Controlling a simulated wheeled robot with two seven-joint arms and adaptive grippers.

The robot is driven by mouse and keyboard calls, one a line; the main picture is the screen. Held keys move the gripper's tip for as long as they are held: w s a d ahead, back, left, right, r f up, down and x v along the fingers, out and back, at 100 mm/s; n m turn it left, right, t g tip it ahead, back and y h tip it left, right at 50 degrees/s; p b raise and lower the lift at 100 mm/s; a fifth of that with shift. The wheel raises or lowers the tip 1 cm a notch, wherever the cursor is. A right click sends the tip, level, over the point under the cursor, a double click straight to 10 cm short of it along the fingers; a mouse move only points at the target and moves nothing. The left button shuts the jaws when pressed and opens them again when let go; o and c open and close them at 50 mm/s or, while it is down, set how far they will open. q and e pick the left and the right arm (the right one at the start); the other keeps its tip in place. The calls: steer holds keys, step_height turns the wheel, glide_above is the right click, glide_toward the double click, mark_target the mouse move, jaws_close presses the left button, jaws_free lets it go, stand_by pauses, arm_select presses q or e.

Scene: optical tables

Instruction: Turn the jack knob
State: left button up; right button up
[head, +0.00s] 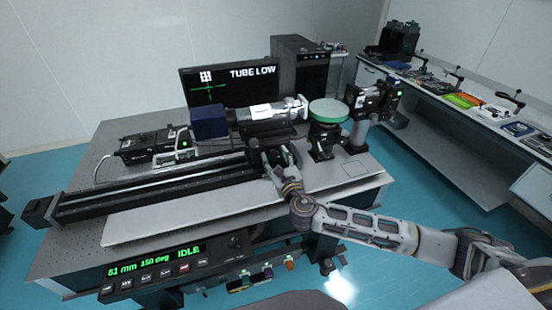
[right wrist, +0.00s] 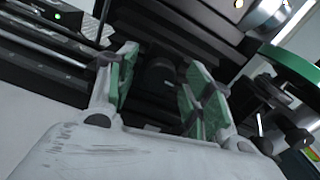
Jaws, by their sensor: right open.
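My right gripper (head: 275,162) reaches in from the right to the front of the black carriage below the silver tube (head: 265,111). In the right wrist view my right gripper (right wrist: 158,90) is open, with green-padded fingers apart. A dark round knob (right wrist: 160,76) shows between the fingers, in front of a black block; it looks like the jack knob. I cannot tell whether the fingers touch it. In the head view the gripper mostly hides the knob. The monitor (head: 229,87) reads "TUBE LOW". My left gripper is not in view.
A green round platform (head: 328,110) on a black stand is close to the right of the gripper. A long black rail (head: 150,192) runs left. A control panel (head: 160,265) at the table's front reads "61 mm 150 deg IDLE". A side bench (head: 460,85) holds tools.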

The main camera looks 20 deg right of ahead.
steer(key=c, duration=1)
steer(key=shift+m, duration=0.3)
